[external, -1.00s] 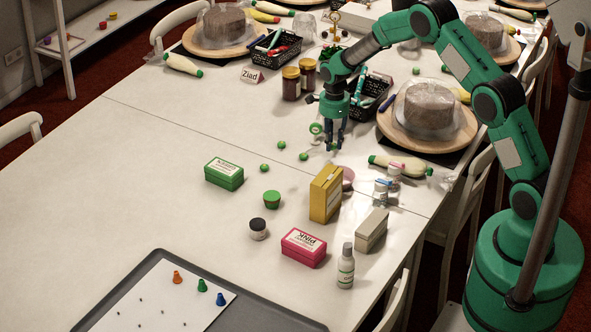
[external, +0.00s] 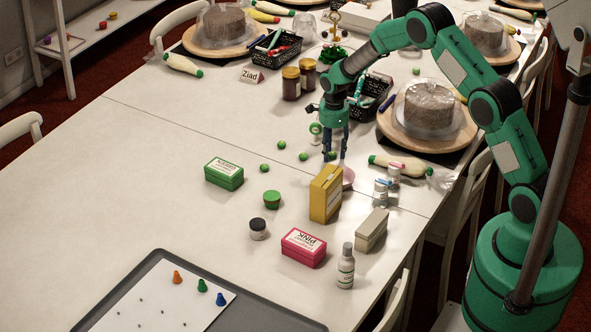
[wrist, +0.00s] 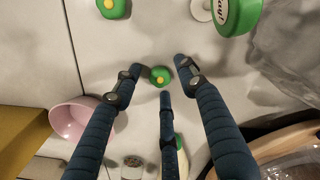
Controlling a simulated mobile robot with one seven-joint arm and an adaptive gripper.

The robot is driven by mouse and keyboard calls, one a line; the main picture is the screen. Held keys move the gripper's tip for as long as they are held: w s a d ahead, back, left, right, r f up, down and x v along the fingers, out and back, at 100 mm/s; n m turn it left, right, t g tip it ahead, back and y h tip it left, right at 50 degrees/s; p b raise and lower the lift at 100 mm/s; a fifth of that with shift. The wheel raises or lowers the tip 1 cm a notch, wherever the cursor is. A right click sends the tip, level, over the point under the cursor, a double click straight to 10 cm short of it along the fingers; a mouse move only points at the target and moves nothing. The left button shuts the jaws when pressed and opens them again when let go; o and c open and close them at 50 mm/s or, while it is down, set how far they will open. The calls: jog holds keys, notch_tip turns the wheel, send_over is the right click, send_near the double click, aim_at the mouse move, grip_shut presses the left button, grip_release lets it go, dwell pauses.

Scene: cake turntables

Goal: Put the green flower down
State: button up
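A small green flower with a yellow centre (wrist: 160,76) lies on the white table in the wrist view. It sits between the three spread fingertips of my gripper (wrist: 161,80), with a visible gap around it. In the external view the gripper (external: 336,157) points straight down low over the table, behind the yellow box, and the flower (external: 332,155) shows as a green spot between the fingers. I cannot tell exactly how high the fingertips are. Other small green pieces lie to the left, the nearest one (external: 304,157) close by; a larger-looking green flower (wrist: 112,8) shows at the wrist view's top.
A pink bowl (external: 348,178) and a yellow box (external: 325,195) stand close in front of the gripper. A green-lidded container (wrist: 240,12) is near behind. A covered cake (external: 428,105) on a wooden turntable stands right. The table's left side is clear.

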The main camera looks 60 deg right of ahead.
aim_at(333, 153)
jog(key=shift+r, duration=0.15)
notch_tip(333, 153, up, 12)
jog(key=p, duration=0.3)
dwell(0.5)
dwell(0.4)
